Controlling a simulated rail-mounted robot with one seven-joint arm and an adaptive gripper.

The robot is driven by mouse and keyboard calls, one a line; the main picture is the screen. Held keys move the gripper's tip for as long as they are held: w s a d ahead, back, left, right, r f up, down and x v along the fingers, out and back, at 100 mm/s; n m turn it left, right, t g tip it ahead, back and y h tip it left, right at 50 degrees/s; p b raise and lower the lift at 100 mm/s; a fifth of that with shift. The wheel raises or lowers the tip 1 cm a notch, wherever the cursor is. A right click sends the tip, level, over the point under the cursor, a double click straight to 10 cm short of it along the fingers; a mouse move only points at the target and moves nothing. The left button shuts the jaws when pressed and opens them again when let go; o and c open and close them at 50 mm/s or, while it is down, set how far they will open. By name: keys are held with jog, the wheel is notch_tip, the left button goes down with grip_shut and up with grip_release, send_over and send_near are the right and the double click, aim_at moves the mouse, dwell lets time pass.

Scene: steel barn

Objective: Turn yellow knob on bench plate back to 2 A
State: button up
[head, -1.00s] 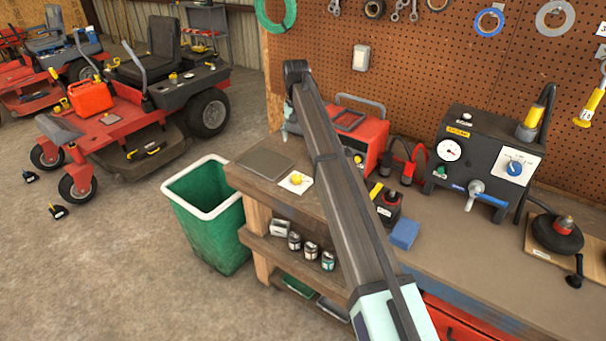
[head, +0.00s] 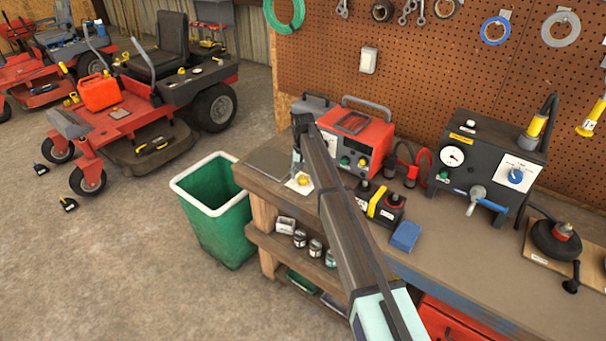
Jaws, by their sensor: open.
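The yellow knob (head: 302,179) sits on a small white plate (head: 292,187) at the left end of the workbench. Its pointer and the scale marks are too small to read. My arm reaches across from the lower right and bends down at its far end. My gripper (head: 296,166) is small and partly hidden in the head view. It is open and hangs just above and beside the knob. I cannot tell whether it touches the knob.
A red charger box (head: 372,130) stands right behind the plate. A yellow-and-black battery (head: 381,207) and a blue block (head: 405,236) lie right of my arm. A grey flat pad (head: 268,163) is left of the plate. A green bin (head: 222,222) stands below the bench's left end.

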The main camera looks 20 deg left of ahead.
jog(key=shift+f, duration=0.6)
jog(key=c, duration=1.1)
jog(key=shift+c, duration=0.2)
jog(key=shift+f+n, duration=0.1)
jog(key=shift+n, duration=0.2)
jog(key=n+b, duration=0.2)
jog(key=n, duration=0.1)
jog(key=n+b, duration=0.2)
jog(key=n, duration=0.3)
jog(key=shift+s, duration=0.1)
jog(key=shift+n, duration=0.3)
